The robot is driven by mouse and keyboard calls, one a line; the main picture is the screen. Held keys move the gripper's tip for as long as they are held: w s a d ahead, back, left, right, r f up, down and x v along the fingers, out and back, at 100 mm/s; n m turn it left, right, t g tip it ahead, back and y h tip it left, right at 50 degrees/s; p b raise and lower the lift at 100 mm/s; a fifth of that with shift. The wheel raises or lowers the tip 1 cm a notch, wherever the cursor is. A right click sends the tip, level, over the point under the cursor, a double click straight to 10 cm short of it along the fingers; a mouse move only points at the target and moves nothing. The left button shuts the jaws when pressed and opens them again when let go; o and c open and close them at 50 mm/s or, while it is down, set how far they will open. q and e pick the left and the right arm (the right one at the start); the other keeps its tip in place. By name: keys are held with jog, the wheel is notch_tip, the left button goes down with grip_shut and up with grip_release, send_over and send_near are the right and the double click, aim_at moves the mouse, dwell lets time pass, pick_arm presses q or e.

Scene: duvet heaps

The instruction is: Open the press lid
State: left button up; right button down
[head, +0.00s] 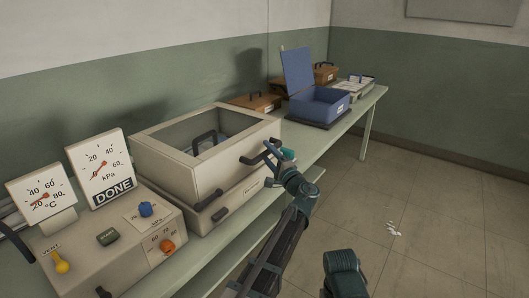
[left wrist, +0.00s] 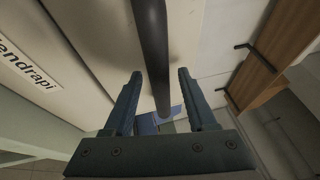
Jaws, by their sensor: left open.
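The press (head: 190,170) is a beige box on the bench with a framed, windowed lid (head: 240,129); the lid looks down. A dark bar handle (head: 251,160) sticks out at the lid's front right. My left gripper (head: 268,155) is open at this handle. In the left wrist view the dark bar (left wrist: 153,45) passes between the two open fingers (left wrist: 160,75), with gaps visible on both sides. Whether a finger touches it I cannot tell. A dark handle shows inside the lid window.
A control box (head: 125,245) with yellow, green, blue and orange controls, gauges and a DONE sign (head: 113,191) stands left of the press. An open blue box (head: 318,104) and wooden boxes (head: 256,102) stand farther along the bench. The tiled floor at right is mostly clear.

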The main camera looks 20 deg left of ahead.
pick_arm(q)
jog(key=shift+c, duration=0.4)
grip_shut()
dwell(0.9)
